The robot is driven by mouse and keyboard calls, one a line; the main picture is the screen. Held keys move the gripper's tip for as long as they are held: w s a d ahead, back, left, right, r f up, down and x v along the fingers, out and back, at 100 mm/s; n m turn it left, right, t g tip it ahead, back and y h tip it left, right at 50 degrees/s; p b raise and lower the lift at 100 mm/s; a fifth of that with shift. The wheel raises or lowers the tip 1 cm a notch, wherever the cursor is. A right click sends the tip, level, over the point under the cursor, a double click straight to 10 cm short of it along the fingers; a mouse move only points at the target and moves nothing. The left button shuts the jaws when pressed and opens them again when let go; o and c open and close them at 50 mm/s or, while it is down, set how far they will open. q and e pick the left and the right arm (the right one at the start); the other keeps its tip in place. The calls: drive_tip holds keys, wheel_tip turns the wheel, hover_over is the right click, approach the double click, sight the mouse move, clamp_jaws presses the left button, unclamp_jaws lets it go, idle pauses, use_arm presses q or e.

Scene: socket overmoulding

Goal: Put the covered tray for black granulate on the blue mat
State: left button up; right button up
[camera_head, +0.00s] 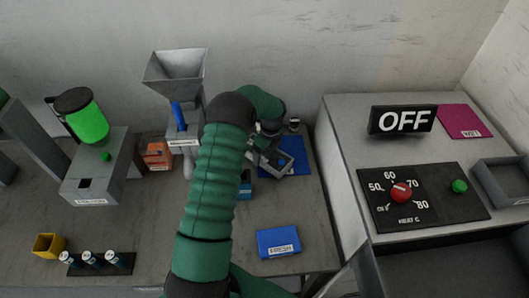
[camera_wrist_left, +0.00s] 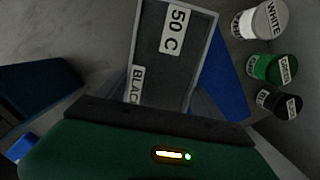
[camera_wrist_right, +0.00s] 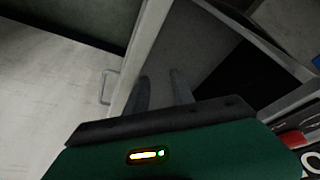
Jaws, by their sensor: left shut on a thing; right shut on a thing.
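The covered tray (camera_head: 284,162) is grey; the left wrist view shows its lid (camera_wrist_left: 172,50) with labels reading "50 C" and, partly cut off, "BLACK". My left gripper (camera_head: 264,148) is shut on the tray's near end. The tray overlaps the left part of the blue mat (camera_head: 306,160); the mat also shows beside the tray in the left wrist view (camera_wrist_left: 224,75). I cannot tell whether the tray touches the mat. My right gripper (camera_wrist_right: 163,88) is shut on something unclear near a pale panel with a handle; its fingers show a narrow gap.
White (camera_wrist_left: 262,20), green (camera_wrist_left: 270,67) and dark (camera_wrist_left: 280,102) labelled cups stand close beside the mat. A blue labelled item (camera_head: 278,243) lies at the bench front. The hopper machine (camera_head: 178,100) is left of my arm; the heater cabinet (camera_head: 400,150) is right.

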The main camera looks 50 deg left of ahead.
sight(268, 153)
use_arm(q)
drive_tip(key=shift+w+a+f, duration=0.15)
drive_tip(key=shift+a+f, duration=0.05)
drive_tip(key=shift+f, duration=0.2)
drive_tip(key=shift+d, duration=0.1)
drive_tip(key=o, duration=2)
drive_tip(key=shift+d, duration=0.15)
drive_tip(key=shift+r, duration=0.35)
wheel_tip(268, 153, up, 12)
drive_tip(key=d, duration=0.1)
drive_tip(key=shift+d+f, duration=0.25)
drive_tip(key=shift+d, duration=0.05)
